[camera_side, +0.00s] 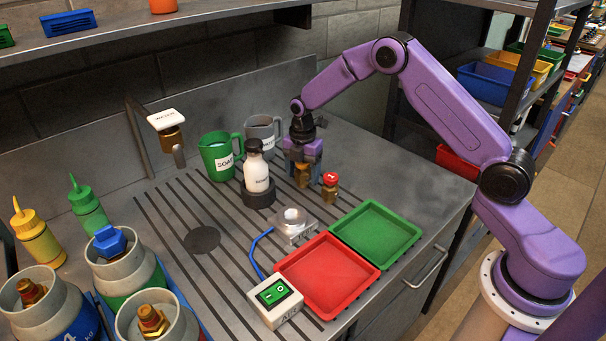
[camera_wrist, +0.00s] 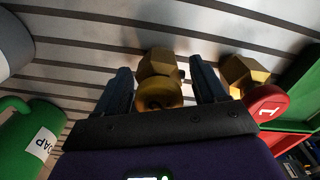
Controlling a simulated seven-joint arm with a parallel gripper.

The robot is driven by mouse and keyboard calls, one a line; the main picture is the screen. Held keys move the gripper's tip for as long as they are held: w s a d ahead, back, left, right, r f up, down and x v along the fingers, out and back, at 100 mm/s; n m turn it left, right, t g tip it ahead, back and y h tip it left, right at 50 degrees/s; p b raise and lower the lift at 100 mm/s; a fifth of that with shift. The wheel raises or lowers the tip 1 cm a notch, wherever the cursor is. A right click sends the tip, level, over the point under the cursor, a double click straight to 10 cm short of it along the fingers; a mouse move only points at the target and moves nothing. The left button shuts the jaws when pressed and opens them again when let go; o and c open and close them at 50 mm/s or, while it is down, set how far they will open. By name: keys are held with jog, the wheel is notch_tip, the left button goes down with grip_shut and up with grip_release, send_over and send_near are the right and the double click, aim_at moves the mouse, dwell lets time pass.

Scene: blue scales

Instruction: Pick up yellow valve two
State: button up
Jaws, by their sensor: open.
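A brass valve with a yellowish round knob (camera_wrist: 158,92) lies between the two fingers of my gripper (camera_wrist: 163,85) in the wrist view; no number shows on it. In the side view my gripper (camera_side: 303,164) is low over the grooved counter, around this brass valve (camera_side: 302,180), whose upper part is hidden. My fingers are open, one on each side of the valve; I cannot tell whether either touches it. A second brass valve with a red cap marked 1 (camera_side: 330,185) stands just to the right; its red cap (camera_wrist: 266,106) also shows in the wrist view.
A green soap mug (camera_side: 217,158), a grey mug (camera_side: 262,131) and a white bottle in a black holder (camera_side: 257,176) stand left of my gripper. A green tray (camera_side: 376,234) and a red tray (camera_side: 327,274) lie in front. Gas cylinders (camera_side: 125,262) stand at the left.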

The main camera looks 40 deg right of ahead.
jog(key=c, duration=1.3)
